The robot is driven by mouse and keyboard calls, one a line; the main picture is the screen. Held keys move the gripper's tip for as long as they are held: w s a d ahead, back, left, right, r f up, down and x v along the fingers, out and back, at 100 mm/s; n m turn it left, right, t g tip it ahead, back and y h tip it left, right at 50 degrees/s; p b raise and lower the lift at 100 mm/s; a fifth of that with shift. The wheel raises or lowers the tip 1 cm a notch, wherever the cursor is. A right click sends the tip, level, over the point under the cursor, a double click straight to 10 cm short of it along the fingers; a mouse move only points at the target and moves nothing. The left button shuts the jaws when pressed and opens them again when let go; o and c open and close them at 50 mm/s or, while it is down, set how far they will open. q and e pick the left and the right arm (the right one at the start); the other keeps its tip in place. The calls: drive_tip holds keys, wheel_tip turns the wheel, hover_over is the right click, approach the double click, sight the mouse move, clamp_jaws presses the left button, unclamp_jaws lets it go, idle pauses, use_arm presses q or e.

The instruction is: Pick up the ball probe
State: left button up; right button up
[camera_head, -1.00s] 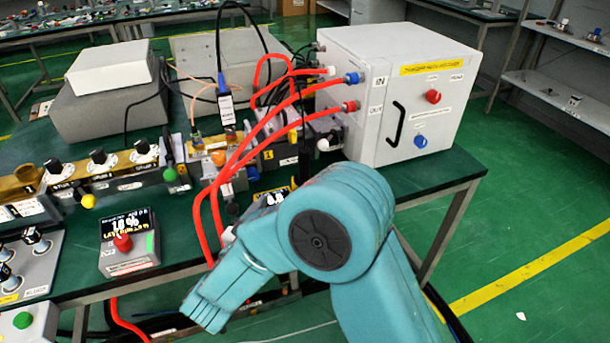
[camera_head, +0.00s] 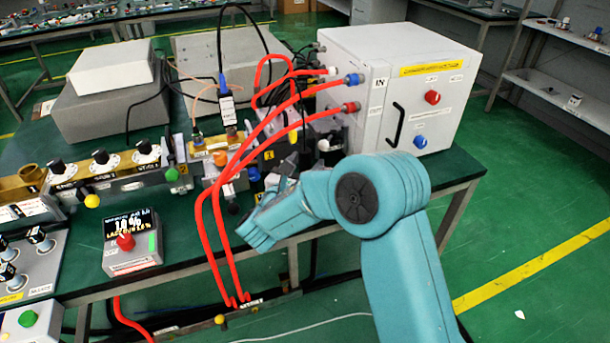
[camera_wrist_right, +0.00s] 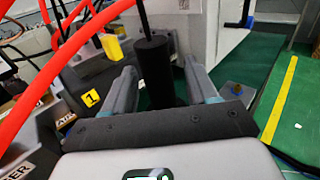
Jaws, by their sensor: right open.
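In the right wrist view, a black cylinder with a thin dark rod rising from its top (camera_wrist_right: 154,68) stands upright between my fingers; it looks like the ball probe's handle, but no ball tip shows. My right gripper (camera_wrist_right: 162,80) is open, with one grey finger on each side of the cylinder. I cannot tell whether either finger touches it. In the head view, my right gripper (camera_head: 279,184) is over the bench's front part, below the white cabinet, and my arm partly hides that area. The probe is not clear there. My left gripper is not in view.
Red hoses (camera_head: 203,215) loop from the white cabinet (camera_head: 370,125) down past the bench front, left of my right gripper. A yellow piece (camera_wrist_right: 113,47) and a number 1 label (camera_wrist_right: 91,98) are close left of my fingers. A display box (camera_head: 131,243) stands at the bench's front left.

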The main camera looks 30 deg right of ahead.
drive_tip(key=shift+w, duration=0.1)
drive_tip(key=shift+c, duration=0.3)
drive_tip(key=shift+d, duration=0.1)
drive_tip(key=c, duration=1)
